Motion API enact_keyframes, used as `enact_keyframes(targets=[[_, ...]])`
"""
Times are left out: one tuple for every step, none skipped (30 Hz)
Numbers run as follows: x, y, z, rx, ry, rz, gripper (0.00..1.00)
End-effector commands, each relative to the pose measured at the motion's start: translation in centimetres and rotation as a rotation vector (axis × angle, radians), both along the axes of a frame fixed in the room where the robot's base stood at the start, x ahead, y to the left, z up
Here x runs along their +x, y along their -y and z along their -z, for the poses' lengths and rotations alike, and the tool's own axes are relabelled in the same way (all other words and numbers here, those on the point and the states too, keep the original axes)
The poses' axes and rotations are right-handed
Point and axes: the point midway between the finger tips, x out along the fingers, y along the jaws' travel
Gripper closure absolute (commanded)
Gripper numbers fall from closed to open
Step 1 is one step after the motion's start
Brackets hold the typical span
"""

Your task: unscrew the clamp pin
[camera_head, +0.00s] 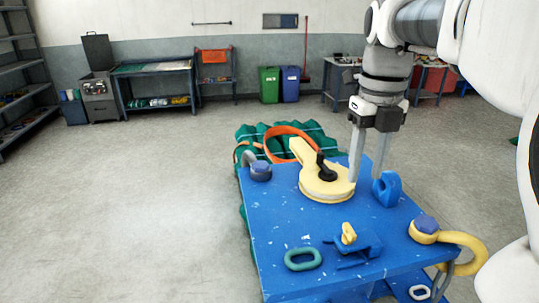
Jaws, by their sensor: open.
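My gripper (367,174) points down with its two long fingers apart and nothing visible between them. It is over the right rear of a blue table-like platform (285,232), just right of a cream-yellow round fitting (327,190) with a flat arm. A black pin-like handle (322,168) stands up from that fitting. A small yellow upright piece (348,234) sits in a low blue block nearer the front. I cannot tell for certain which is the clamp pin. The right fingertip is close to a blue ring-shaped lug (387,189); contact is unclear.
A green link (303,259) lies at the front. A yellow shackle (462,247) hangs at the right corner, and a grey shackle (258,170) is at the left rear. Green netting (250,135) and an orange ring (285,135) lie behind. Open floor is to the left.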

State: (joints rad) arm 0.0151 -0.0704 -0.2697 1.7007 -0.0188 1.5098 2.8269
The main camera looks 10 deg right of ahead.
Motion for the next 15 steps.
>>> enact_keyframes(targets=[[-0.1,0.0,1.2,0.001,-0.004,-0.001,0.56],[-0.1,0.0,1.8,0.001,-0.003,-0.001,0.56],[-0.1,0.0,2.7,0.001,-0.004,-0.001,0.56],[-0.1,0.0,3.4,0.001,-0.004,-0.001,0.56],[-0.1,0.0,4.0,0.001,-0.004,-0.001,0.56],[-0.1,-0.1,4.9,0.001,-0.004,-0.002,0.56],[-0.1,-0.1,5.6,0.002,-0.005,-0.002,0.56],[-0.1,-0.1,6.3,0.001,-0.004,-0.002,0.56],[-0.1,-0.1,7.2,0.001,-0.004,-0.003,0.56],[-0.1,-0.1,7.8,0.002,-0.005,-0.003,0.56],[-0.1,-0.1,8.4,0.001,-0.004,-0.003,0.56],[-0.1,-0.1,9.3,0.001,-0.004,-0.003,0.56],[-0.1,-0.1,9.9,0.001,-0.004,-0.003,0.56],[-0.1,-0.1,10.4,0.001,-0.003,-0.003,0.56],[-0.1,-0.1,11.2,0.001,-0.004,-0.003,0.56]])
